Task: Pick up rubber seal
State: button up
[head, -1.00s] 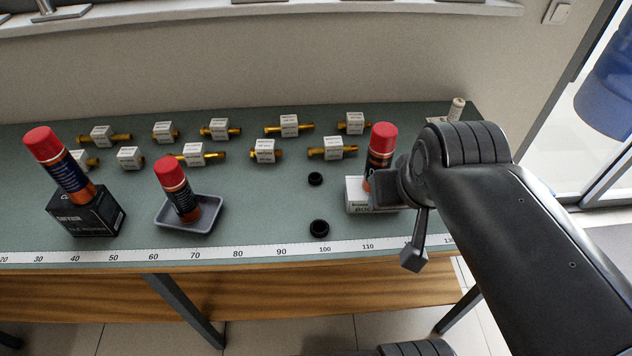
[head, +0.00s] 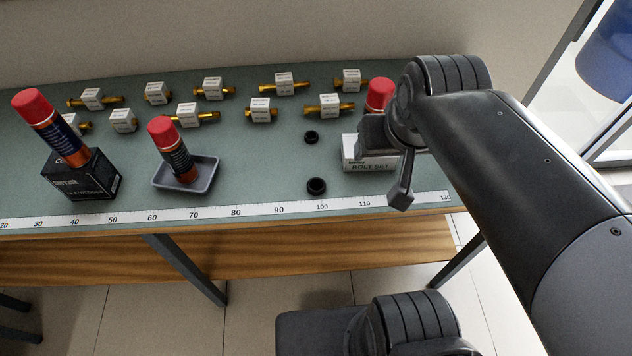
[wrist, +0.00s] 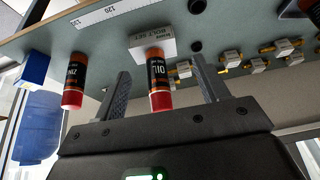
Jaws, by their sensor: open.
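Two black rubber rings lie on the green bench top, left of the white bolt-set box. One seal (head: 311,137) is farther back and the other seal (head: 316,186) is near the ruler strip. Which one the task means I cannot tell. Two dark round shapes, probably these seals, show in the wrist view, one at the top edge (wrist: 196,6) and one lower (wrist: 196,47). My gripper (wrist: 161,66) is open, with fingers spread and nothing seen gripped. It is to the right of both seals, by the bolt-set box; its fingers are partly hidden in the head view.
A red-capped can (wrist: 157,75) stands on the bolt-set box (head: 365,163) and appears between my fingers in the wrist view. Another red-capped can (wrist: 74,80) is beside it. A grey tray (head: 207,180) with a can and several brass fittings stand left and behind. Bench around the seals is clear.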

jog(key=w+a+f+g, duration=0.2)
jog(key=w+a+f, duration=0.2)
jog(key=w, duration=0.2)
jog(key=g, duration=0.3)
send_near(316, 188)
jog(key=shift+m, duration=0.3)
notch_tip(316, 188, down, 7)
jog(key=shift+r, duration=0.1)
jog(key=shift+c, duration=0.4)
jog(key=c, duration=1)
jog(key=shift+o, duration=0.2)
jog(key=shift+r, duration=0.1)
